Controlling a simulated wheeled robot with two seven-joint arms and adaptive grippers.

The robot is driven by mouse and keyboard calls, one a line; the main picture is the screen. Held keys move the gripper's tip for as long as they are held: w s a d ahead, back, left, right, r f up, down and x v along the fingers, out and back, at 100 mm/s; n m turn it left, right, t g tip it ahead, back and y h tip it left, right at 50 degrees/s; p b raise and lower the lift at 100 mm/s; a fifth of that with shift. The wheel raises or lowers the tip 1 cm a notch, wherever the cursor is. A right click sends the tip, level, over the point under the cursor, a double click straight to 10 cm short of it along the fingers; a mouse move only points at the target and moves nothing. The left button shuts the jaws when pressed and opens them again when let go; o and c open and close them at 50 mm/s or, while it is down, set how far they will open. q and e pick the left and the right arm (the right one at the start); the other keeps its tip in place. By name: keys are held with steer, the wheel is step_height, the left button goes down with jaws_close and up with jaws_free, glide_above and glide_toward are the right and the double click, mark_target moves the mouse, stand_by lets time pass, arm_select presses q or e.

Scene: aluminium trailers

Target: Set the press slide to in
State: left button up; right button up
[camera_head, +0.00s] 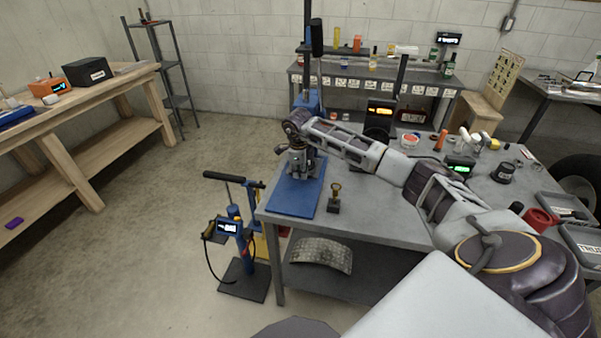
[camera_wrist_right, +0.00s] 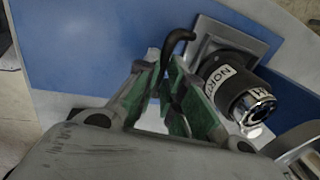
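The blue press (camera_head: 296,188) stands on the near left of the grey bench. My right gripper (camera_head: 300,168) is at the press, above its blue base plate, and the arm covers part of the press. In the right wrist view, its green-padded fingers (camera_wrist_right: 165,85) come close together around a black bent handle (camera_wrist_right: 180,38). A dark cylinder (camera_wrist_right: 232,88) with a white label and a shiny end is right of the fingers, by a grey square block (camera_wrist_right: 225,45). The slide's in or out position cannot be read. My left gripper does not show.
A small dark fixture with a brass-coloured top (camera_head: 335,197) stands beside the press base. A blue jack-like tool (camera_head: 232,235) stands on the floor to the left. Tools and a red cup (camera_head: 540,220) are on the bench's right part.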

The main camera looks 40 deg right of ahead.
steer(key=o, duration=0.5)
steer(key=shift+w+d, duration=0.2)
steer(key=shift+w, duration=0.05)
steer(key=shift+c, duration=0.2)
steer(key=shift+s+r, duration=0.1)
steer(key=shift+a+r, duration=0.15)
steer(key=shift+r, duration=0.4)
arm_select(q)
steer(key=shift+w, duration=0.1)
arm_select(e)
step_height(320, 180, up, 11)
steer(key=s+a, duration=0.1)
steer(key=shift+s+a+f, duration=0.15)
steer(key=shift+f, duration=0.05)
steer(key=shift+a, duration=0.1)
